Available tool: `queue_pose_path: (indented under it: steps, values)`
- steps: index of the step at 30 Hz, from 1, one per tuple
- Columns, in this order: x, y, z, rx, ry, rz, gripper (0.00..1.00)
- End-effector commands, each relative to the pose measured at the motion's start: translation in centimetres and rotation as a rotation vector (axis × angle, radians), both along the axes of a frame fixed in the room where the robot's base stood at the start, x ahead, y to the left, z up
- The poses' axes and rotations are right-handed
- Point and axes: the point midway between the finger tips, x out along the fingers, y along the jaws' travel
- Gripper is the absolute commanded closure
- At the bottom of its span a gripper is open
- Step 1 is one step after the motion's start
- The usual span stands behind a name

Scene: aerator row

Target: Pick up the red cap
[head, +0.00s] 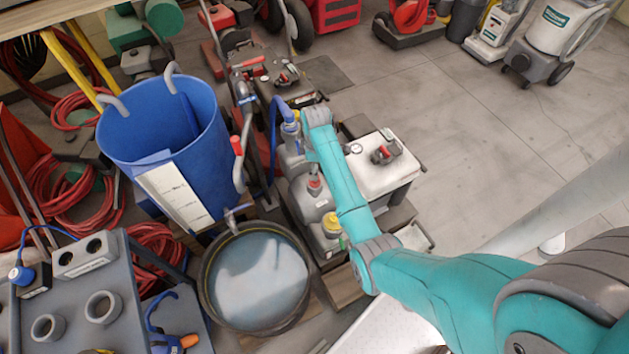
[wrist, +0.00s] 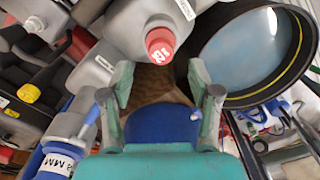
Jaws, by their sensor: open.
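The red cap (wrist: 160,45) sits on the neck of a grey container (wrist: 128,28) in the wrist view, with pale markings on its top. My gripper (wrist: 163,82) is open and empty. Its two fingers stand apart below the cap in that picture, and the cap lies beyond the fingertips, roughly in line with the gap. No contact shows. In the head view a small red cap (head: 314,184) shows on a grey container just left of my arm. My fingers are hard to make out there.
A round dark-rimmed tub of liquid (head: 255,275) stands close to the containers, with a tall blue bin (head: 165,140) behind it. A yellow cap (head: 331,222) is near the red one. A white-topped box (head: 383,170) stands right of my arm. Open floor (head: 480,120) lies farther right.

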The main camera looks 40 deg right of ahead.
Motion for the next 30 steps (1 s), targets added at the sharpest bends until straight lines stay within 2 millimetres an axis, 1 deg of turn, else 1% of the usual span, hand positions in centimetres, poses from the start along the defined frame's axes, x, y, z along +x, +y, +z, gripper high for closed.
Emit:
queue_pose_path:
  steps: [1, 7, 15, 18, 26, 29, 30]
  values:
    - [0.0, 0.0, -0.5, 0.0, 0.0, 0.0, 0.38]
    - [-0.1, 0.0, -1.7, 0.0, 0.0, 0.0, 0.38]
    - [-0.2, 0.0, -5.3, 0.001, 0.001, 0.0, 0.38]
    - [-0.2, 0.0, -6.0, 0.0, 0.0, 0.0, 0.38]
    - [-0.2, 0.0, -6.2, -0.001, -0.002, 0.0, 0.38]
    - [-0.2, 0.0, -6.2, -0.001, -0.002, 0.0, 0.61]
    - [-0.2, 0.0, -6.2, -0.001, -0.002, 0.0, 0.71]
